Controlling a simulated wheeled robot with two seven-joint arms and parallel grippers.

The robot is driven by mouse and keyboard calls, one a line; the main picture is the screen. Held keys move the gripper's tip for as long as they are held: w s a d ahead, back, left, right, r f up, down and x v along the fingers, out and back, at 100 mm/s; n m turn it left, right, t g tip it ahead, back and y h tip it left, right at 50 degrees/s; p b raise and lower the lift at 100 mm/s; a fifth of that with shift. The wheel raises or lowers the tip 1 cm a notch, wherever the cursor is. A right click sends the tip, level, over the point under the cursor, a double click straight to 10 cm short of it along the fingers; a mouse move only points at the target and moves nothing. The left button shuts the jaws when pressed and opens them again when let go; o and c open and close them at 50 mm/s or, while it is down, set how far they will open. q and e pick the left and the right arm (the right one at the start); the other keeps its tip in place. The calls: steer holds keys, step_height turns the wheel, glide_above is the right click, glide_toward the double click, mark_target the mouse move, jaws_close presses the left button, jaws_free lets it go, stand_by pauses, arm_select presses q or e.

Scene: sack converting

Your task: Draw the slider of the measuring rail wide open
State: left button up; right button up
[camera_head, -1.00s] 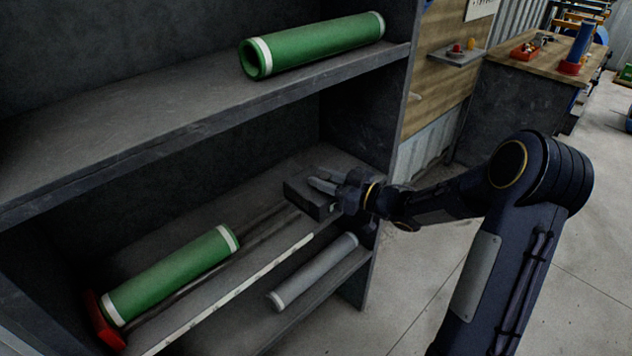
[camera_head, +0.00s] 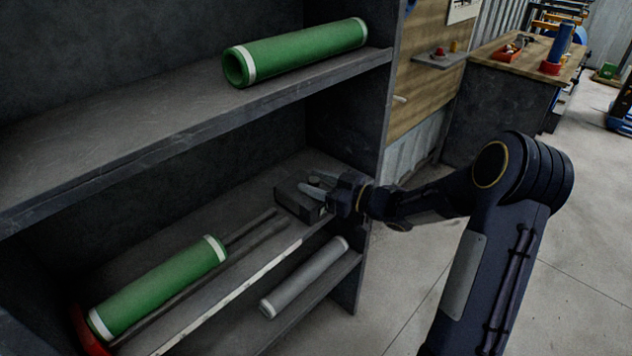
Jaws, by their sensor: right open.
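The measuring rail (camera_head: 245,238) lies along the lower shelf, with dark rods and a red end piece (camera_head: 88,335) at its near left end. The slider (camera_head: 297,203) is a dark grey block at the far right end of the rods. A green roll (camera_head: 160,285) with white ends lies along the rail by the red piece, well apart from the slider. My right gripper (camera_head: 315,186) is open, its pale fingers at the top and right side of the slider. Whether they touch it I cannot tell. My left gripper is not in view.
Another green roll (camera_head: 300,53) lies on the upper shelf (camera_head: 180,125). A grey roll (camera_head: 305,278) lies below the pale strip (camera_head: 240,280) on the shelf's front edge. The shelf's right side panel (camera_head: 350,140) stands close to my right gripper. Open floor lies right.

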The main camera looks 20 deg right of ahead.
steer(key=v, duration=0.7)
steer(key=shift+s+d, duration=0.25)
steer(key=s+d+r+m+h+p, duration=0.2)
steer(key=r+m+h+p, duration=0.15)
steer(key=r+h, duration=0.25)
steer(key=s+d+r+m+h+p, duration=0.2)
steer(key=r+m+h, duration=0.2)
steer(key=r+h, duration=0.25)
steer(key=s+a+g+y+p, duration=0.2)
steer(key=s+a+g, duration=0.2)
steer(key=s+a, duration=0.3)
steer(key=s+a+f+m+g+y+p, duration=0.1)
steer(key=s+a+g+y+p, duration=0.2)
steer(key=s+a, duration=0.5)
steer(key=s+g, duration=0.1)
steer(key=s, duration=0.6)
steer(key=shift+s+f+g, duration=0.25)
steer(key=shift+s+g, duration=0.1)
steer(key=shift+g, duration=0.05)
